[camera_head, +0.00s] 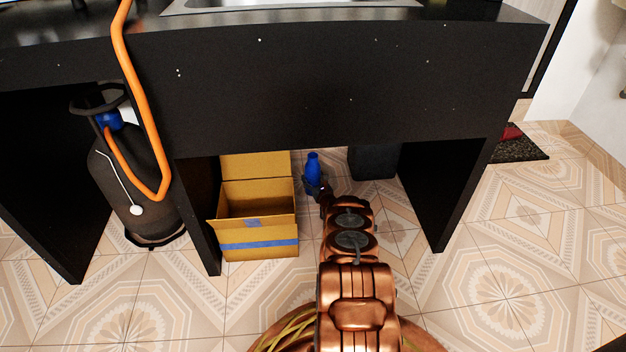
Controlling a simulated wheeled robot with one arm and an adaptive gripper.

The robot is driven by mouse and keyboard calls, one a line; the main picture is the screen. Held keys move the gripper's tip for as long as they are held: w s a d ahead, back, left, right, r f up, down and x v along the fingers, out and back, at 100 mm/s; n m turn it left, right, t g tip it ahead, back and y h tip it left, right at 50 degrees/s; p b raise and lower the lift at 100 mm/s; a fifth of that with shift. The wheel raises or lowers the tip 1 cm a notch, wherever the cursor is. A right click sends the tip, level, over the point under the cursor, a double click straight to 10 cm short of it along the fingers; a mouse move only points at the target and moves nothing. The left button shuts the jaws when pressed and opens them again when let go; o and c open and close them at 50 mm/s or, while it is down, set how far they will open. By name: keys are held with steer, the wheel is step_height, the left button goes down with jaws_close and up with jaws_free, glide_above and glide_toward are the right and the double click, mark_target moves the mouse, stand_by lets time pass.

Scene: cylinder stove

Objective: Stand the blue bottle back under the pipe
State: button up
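The blue bottle (313,168) is upright under the black counter, just right of the open cardboard box. My arm reaches in from the bottom of the view, and my dark gripper (315,189) is at the bottle's lower part. The gripper is small and partly hidden by my wrist, so I cannot tell if its fingers are closed on the bottle. The bottle's base is hidden, and I cannot tell if it touches the floor. No pipe shows above the bottle; the counter front hides the space there.
The cardboard box (258,243) with blue tape stands left of my arm. A dark gas cylinder (136,190) with an orange hose (141,95) is at the left. A dark bin-like object (373,162) stands behind right. Black counter panels (440,195) bound the space; tiled floor is clear at right.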

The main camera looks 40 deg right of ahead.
steer(key=o, duration=0.3)
steer(key=shift+o, duration=0.2)
steer(key=shift+s, duration=0.1)
steer(key=p+v, duration=0.4)
steer(key=v, duration=0.7)
steer(key=shift+s+a+p, duration=0.15)
steer(key=shift+s+p, duration=0.2)
steer(key=shift+p, duration=0.05)
